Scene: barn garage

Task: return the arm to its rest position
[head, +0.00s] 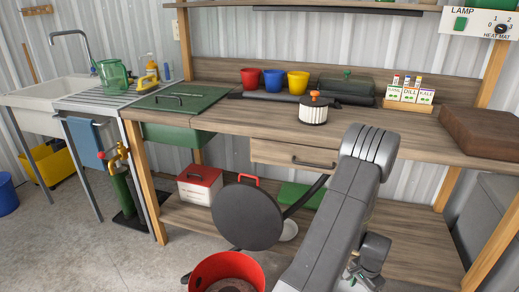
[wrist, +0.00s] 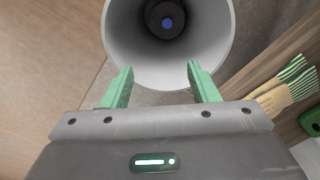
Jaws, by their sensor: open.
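My gripper (wrist: 160,68) shows in the wrist view with its two green fingers spread apart and nothing between them. Just beyond the fingertips is the rim of a pale grey round hollow thing (wrist: 118,35) with a dark round part and a blue spot deep inside; I cannot tell what it is. In the head view my grey arm rises from the bottom edge to a bend in front of the workbench (head: 225,122). The fingers are not clearly seen there.
A red bucket (head: 205,272) and a dark round disc (head: 247,215) are left of my arm. The bench carries a white pot with orange top (head: 313,112), several cups, a green lid (head: 185,99) and seed packets (head: 408,94). Striped gloves (wrist: 285,90) lie right in the wrist view.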

